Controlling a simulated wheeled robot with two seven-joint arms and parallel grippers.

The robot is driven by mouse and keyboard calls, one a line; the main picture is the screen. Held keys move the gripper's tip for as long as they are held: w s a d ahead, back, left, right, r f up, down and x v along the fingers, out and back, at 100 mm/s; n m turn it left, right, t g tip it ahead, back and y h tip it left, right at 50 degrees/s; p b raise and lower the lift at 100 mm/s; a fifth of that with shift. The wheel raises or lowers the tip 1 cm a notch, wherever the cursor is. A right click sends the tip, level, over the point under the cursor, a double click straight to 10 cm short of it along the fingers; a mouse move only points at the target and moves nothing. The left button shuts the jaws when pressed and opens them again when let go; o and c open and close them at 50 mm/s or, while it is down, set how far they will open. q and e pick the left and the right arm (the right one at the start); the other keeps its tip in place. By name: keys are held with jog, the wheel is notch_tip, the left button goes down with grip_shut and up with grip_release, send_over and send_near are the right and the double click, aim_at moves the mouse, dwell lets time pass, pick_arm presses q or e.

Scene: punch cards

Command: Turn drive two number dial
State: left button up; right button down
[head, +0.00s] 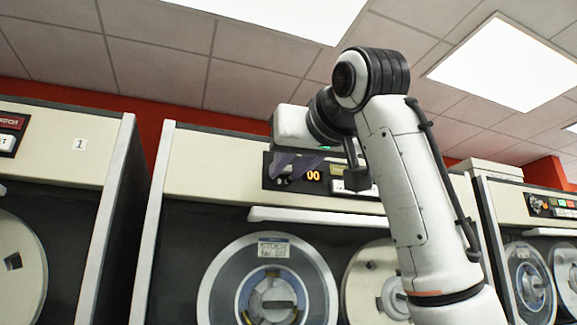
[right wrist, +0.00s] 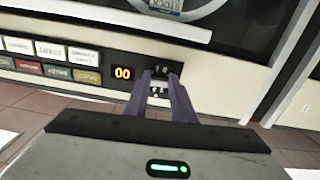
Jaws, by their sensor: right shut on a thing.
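The middle tape drive (head: 215,165) has a black control panel with an orange display (head: 313,175) reading 00. The display also shows in the right wrist view (right wrist: 122,73), left of my fingers. My right gripper (head: 284,172) reaches the left end of that panel, where the number dial is. In the right wrist view its dark fingers (right wrist: 159,80) straddle the small dial (right wrist: 160,90) and are shut on it. The fingers hide much of the dial, and its setting cannot be read. My left gripper is not in view.
A drive labelled 1 (head: 79,144) stands at the left, another drive (head: 530,205) at the right. A pale ledge (head: 315,217) runs below the middle panel, above the tape reels (head: 268,285). Several label buttons (right wrist: 50,50) sit beside the display in the right wrist view.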

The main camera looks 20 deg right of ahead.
jog(key=shift+n, duration=1.3)
jog(key=c, duration=1.5)
grip_release()
jog(key=shift+s, duration=0.1)
jog(key=s+b, duration=0.1)
jog(key=s, duration=0.2)
jog(key=s+b, duration=0.1)
jog(key=s, duration=0.2)
jog(key=s+b, duration=0.1)
jog(key=s, duration=0.3)
jog(key=shift+s+d, duration=0.1)
jog(key=shift+d, duration=0.15)
